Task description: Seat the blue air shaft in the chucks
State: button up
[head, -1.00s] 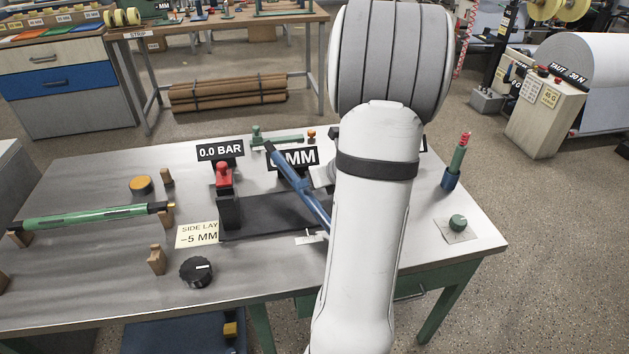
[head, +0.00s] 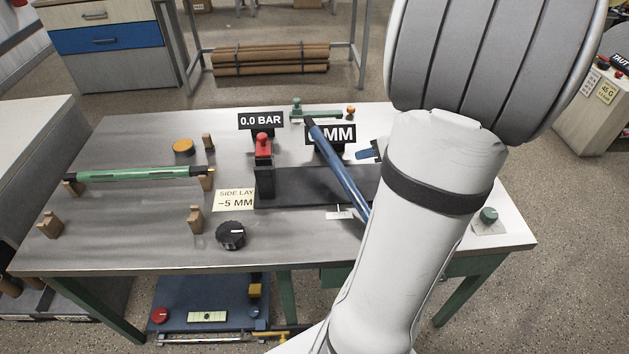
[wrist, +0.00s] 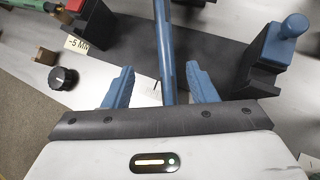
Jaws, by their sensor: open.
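The blue air shaft (head: 341,170) lies slantwise over the dark bed on the table in the head view; its near end is behind my arm. One black chuck with a red top (head: 264,165) stands left of the shaft. The other black chuck, with a blue knob (wrist: 287,32), stands at the right in the wrist view. The shaft is not in line with the chucks. My gripper (wrist: 160,70) is open in the wrist view, its blue fingers either side of the shaft (wrist: 169,45) with gaps. My arm hides the gripper in the head view.
A green shaft (head: 140,175) rests on wooden supports at the left of the table. A black dial (head: 231,235) and a side lay card (head: 234,200) are near the front. A 0.0 BAR sign (head: 261,120) stands behind the red-topped chuck.

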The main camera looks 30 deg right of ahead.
jog(key=a+r+n+g+y, duration=0.2)
jog(key=a+n+g, duration=0.2)
jog(key=a+n, duration=1.15)
jog(key=s+a+r+n+g+h, duration=0.1)
jog(key=s+a+n, duration=0.2)
jog(key=n, duration=0.7)
jog(key=s+a+r+n+g+h, duration=0.1)
jog(key=s+a+n, duration=0.3)
jog(key=a+n, duration=0.4)
jog(key=n+h, duration=0.1)
jog(key=n, duration=0.2)
jog(key=shift+s+a, duration=0.15)
jog(key=shift+s, duration=0.05)
